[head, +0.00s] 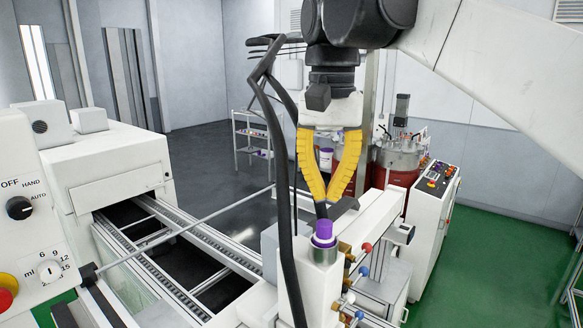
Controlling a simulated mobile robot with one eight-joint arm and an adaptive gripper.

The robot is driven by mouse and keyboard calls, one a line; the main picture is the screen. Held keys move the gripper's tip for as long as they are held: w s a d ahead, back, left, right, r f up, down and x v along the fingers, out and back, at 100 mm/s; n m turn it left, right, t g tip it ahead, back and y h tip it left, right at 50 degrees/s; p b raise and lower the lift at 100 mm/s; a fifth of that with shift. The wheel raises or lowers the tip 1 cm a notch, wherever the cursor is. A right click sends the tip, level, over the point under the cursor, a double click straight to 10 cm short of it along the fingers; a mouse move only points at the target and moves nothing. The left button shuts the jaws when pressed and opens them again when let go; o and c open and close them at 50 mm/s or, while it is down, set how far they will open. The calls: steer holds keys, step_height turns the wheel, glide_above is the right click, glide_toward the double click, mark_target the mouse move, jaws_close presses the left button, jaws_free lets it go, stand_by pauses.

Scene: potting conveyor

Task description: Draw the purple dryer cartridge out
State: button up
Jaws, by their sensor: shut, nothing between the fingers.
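The purple dryer cartridge (324,229) stands upright in a metallic collar on top of a white housing (318,262) at lower centre. Its purple top shows; its lower part is hidden inside the collar and housing. My gripper (327,204) has yellow fingers that run down and come together just above the cartridge in the picture. It is shut and empty. A dark fingertip appears close over the purple top; I cannot tell whether it touches.
A black cable (284,180) hangs left of the gripper, passing beside the housing. Coloured valve knobs (364,271) stick out on the housing's right. A conveyor (180,260) with a thin rod across it lies left. A control box (434,215) stands right.

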steer(key=o, duration=0.4)
steer(key=shift+o, duration=0.2)
steer(key=shift+r, duration=0.15)
